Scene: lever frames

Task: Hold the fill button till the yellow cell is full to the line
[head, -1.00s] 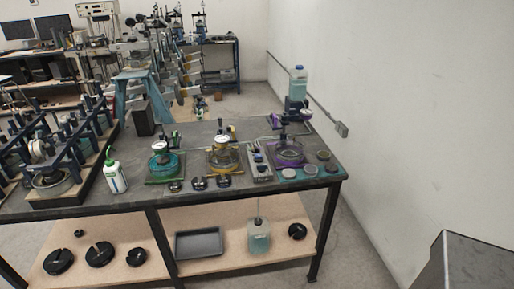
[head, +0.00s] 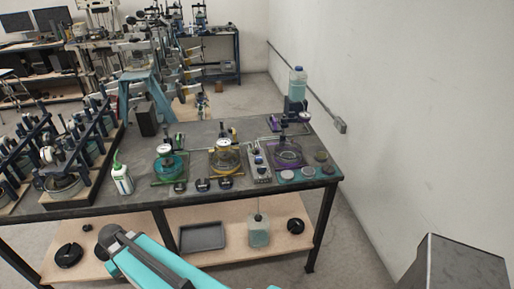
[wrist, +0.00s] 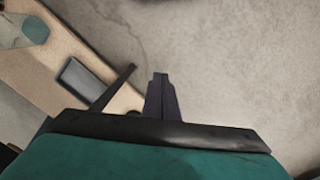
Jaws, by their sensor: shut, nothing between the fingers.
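The yellow cell (head: 225,171) stands on the bench between a green cell (head: 168,167) and a purple cell (head: 288,154). Its liquid level and fill line are too small to read. A grey control box (head: 259,166) with small knobs or buttons sits just right of the yellow cell; I cannot tell which is the fill button. My gripper (wrist: 160,76) is shut and empty in the wrist view, above the floor in front of the bench's lower shelf. It is well away from the control box. My teal arm shows at the bottom of the head view.
A white bottle (head: 121,180) stands left of the green cell. Dark round weights (head: 203,185) and small dishes (head: 308,171) lie along the bench's front. The lower shelf holds a grey tray (head: 202,237) and a liquid tank (head: 258,232). A dark box (head: 455,265) stands at lower right.

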